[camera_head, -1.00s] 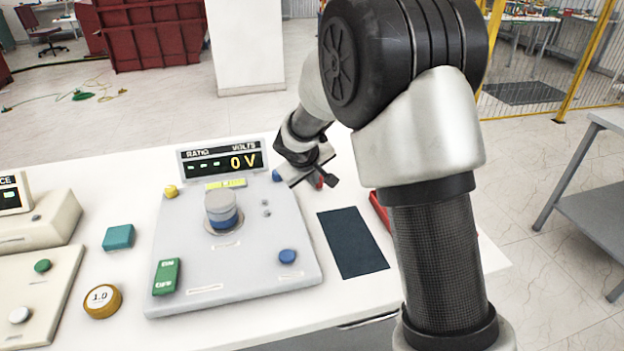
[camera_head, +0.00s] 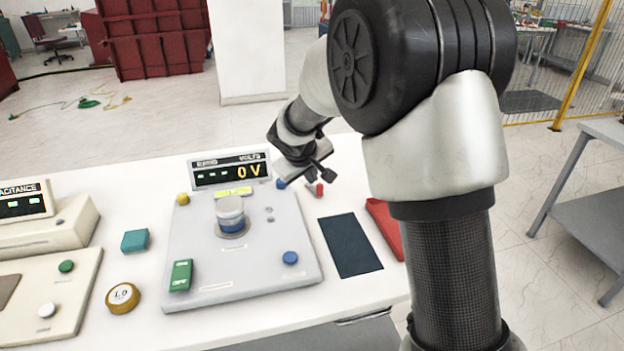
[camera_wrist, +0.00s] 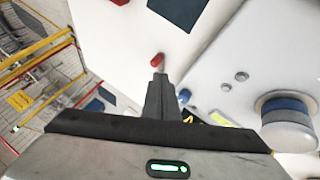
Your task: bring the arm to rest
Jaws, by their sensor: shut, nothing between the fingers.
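My gripper (camera_head: 318,180) hangs over the back right part of the white table, beside the ratio tester's display. Its fingers are together and hold nothing; in the wrist view the shut fingertips (camera_wrist: 159,80) point toward a small red-tipped piece (camera_wrist: 157,60) on the table. That red piece also shows just by the fingertips in the head view (camera_head: 319,189). I cannot tell whether the fingers touch it. My arm rises at the right of the head view and hides part of the table's right side.
The ratio tester (camera_head: 240,262) with a knob (camera_head: 230,210) and a "0 V" display (camera_head: 230,170) stands close to my gripper. A dark mat (camera_head: 350,245) and a red item (camera_head: 384,225) lie to the right. A teal block (camera_head: 135,240) and a round yellow gauge (camera_head: 122,297) lie left.

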